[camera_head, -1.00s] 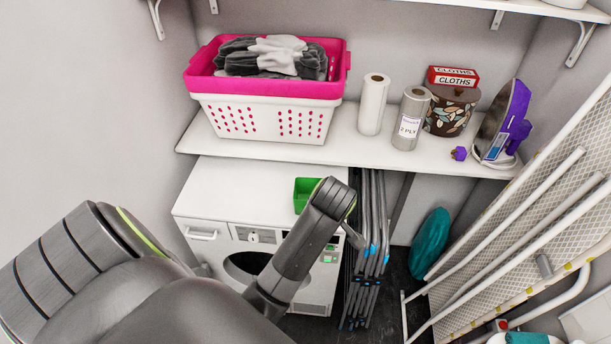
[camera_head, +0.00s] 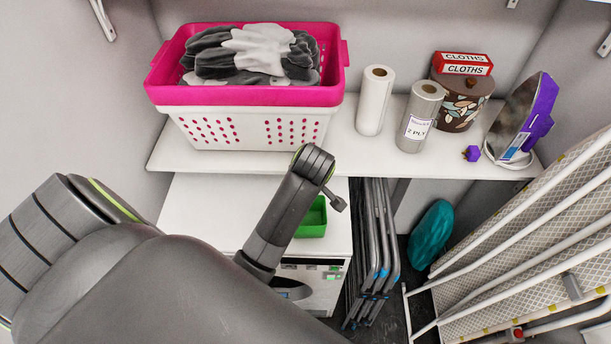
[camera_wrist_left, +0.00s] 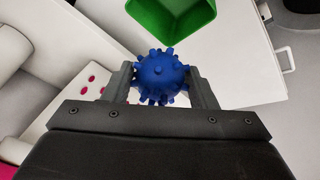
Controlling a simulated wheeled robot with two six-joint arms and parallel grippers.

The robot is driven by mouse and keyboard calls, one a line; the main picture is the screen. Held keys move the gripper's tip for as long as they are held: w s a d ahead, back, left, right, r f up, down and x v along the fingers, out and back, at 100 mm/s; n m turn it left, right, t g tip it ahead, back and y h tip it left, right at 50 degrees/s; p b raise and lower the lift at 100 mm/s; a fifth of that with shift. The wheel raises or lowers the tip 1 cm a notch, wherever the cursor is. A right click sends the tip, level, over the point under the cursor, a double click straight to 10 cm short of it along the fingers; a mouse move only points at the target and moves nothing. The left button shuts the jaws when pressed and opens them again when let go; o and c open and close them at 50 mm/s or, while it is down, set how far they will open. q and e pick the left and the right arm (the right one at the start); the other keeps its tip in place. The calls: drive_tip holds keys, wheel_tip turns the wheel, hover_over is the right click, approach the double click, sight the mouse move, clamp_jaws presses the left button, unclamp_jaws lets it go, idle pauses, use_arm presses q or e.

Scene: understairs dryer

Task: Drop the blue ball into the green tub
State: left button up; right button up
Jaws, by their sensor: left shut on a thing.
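The blue ball (camera_wrist_left: 161,74) is knobbly and sits between the two fingers of my left gripper (camera_wrist_left: 163,85) in the left wrist view. The gripper is shut on it. In the head view the gripper and ball are hidden behind my left arm. The green tub (camera_head: 312,218) stands on the white dryer top, partly covered by my arm. In the left wrist view the green tub (camera_wrist_left: 172,18) lies beyond the ball, apart from it and cut off by the top edge. My right gripper is in neither view.
A shelf (camera_head: 300,163) above the dryer (camera_head: 210,208) holds a pink and white laundry basket (camera_head: 245,127), two paper rolls, a patterned pot, a cloths box and an iron. Folded grey racks (camera_head: 372,255) stand right of the dryer. An ironing board (camera_head: 530,240) leans at the right.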

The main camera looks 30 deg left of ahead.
use_arm(q)
drive_tip(key=shift+f, duration=2.25)
drive_tip(key=o, duration=1)
drive_tip(key=shift+o, duration=0.2)
drive_tip(key=shift+r, duration=0.1)
